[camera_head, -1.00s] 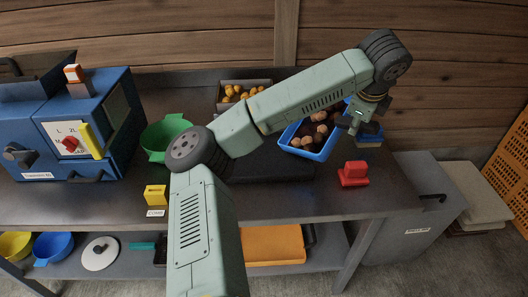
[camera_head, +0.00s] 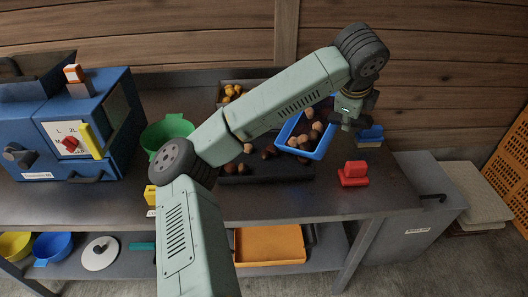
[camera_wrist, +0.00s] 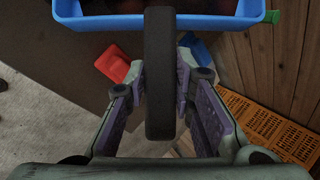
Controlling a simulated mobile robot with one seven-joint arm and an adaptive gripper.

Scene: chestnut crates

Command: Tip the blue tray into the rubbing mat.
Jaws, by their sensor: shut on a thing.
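The blue tray (camera_head: 322,147) is off to the right of centre, tilted, with several brown chestnuts (camera_head: 305,137) in it. My gripper (camera_head: 347,121) is at its right end. In the wrist view my gripper (camera_wrist: 162,105) is shut on a dark upright bar, which seems to be the tray's handle; the blue tray's rim (camera_wrist: 100,24) is just beyond it. The dark rubbing mat (camera_head: 268,176) lies on the bench below and left of the tray, with several chestnuts (camera_head: 247,149) on it. My arm hides part of the mat's far side.
A red block-like tool (camera_head: 354,174) and a blue brush-like tool (camera_head: 371,134) stand right of the tray. A crate of yellow-brown nuts (camera_head: 231,91) is behind my arm. A green bowl (camera_head: 166,130) and blue machine (camera_head: 60,130) are at left.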

